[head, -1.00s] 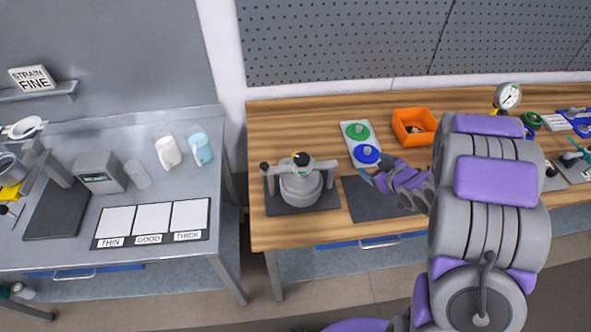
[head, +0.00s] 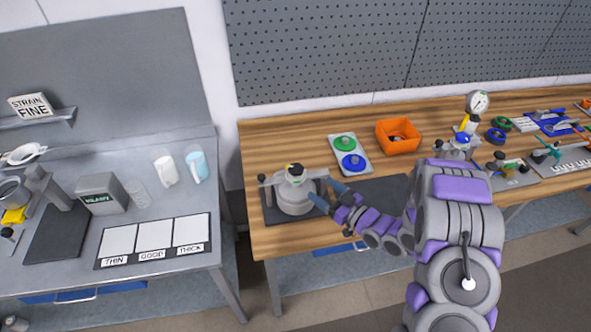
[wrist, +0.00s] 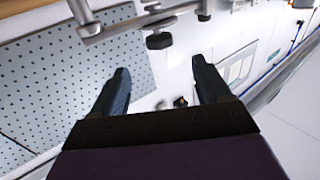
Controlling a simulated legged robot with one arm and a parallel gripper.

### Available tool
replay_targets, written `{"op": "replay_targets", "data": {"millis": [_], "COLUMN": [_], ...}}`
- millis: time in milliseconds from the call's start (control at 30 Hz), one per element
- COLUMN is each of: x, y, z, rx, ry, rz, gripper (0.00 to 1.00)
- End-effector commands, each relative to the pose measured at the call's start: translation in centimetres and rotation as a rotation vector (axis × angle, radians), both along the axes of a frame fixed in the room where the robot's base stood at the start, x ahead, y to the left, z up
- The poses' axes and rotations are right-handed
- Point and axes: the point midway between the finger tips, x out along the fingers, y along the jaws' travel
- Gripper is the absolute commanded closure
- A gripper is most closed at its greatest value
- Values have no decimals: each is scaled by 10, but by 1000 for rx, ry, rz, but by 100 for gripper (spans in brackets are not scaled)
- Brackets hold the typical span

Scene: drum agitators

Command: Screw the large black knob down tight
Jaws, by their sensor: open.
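A grey lidded pot (head: 293,199) with a clamp bar across its top stands on a dark mat on the wooden bench. A black knob (head: 262,178) shows at the bar's left end, and a dark cap with a yellow mark (head: 295,169) sits on top. My gripper (head: 327,194) is open and empty at the pot's right side, its blue fingers pointing at it. In the wrist view, a round black knob (wrist: 158,41) shows ahead of the open fingers (wrist: 162,76), between their lines and apart from them. I cannot tell which black knob is the large one.
A tray with green and blue discs (head: 349,154) and an orange bin (head: 398,136) stand behind my arm. A gauge (head: 477,102) and other fixtures stand farther right. A gap separates the bench from the grey table (head: 130,200) at left.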

Motion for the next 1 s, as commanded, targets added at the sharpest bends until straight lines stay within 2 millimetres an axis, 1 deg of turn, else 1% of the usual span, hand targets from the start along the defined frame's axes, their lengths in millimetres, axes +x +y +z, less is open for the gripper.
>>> {"op": "replay_targets", "data": {"millis": [33,100,600,800,1000], "x": [6,13,64,78,83], "y": [8,16,76,91,96], "z": [1,1,0,0,0], "rx": [2,1,0,0,0], "ry": [-3,-2,1,0,1], "rz": [2,3,1,0,-1], "gripper": [23,23,23,23,23]}}
